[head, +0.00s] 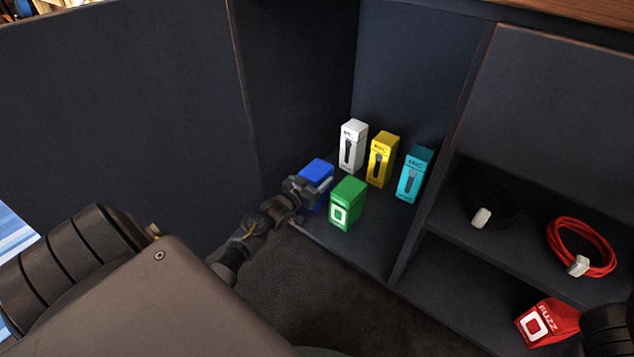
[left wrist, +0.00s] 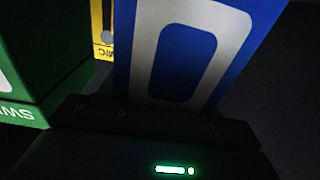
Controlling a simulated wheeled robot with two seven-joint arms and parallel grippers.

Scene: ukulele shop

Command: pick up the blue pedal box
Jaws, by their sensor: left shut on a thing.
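The blue pedal box (head: 317,171) stands at the front left of the dark cabinet compartment, partly hidden by my gripper. My left gripper (head: 308,189) reaches in from the left and is shut on the blue box. In the left wrist view the blue box (left wrist: 206,50) fills the upper middle, with a white rounded frame printed on its face. I cannot tell whether the box is touching the shelf. My right gripper is not in view; a dark piece at the lower right edge may be part of my right arm.
A green box (head: 350,205) stands close to the right of the blue one. White (head: 352,147), yellow (head: 382,160) and teal (head: 413,174) boxes stand behind. A divider separates shelves with a red cable (head: 582,247) and a red FUZZ box (head: 546,322). An open door panel (head: 115,110) is at left.

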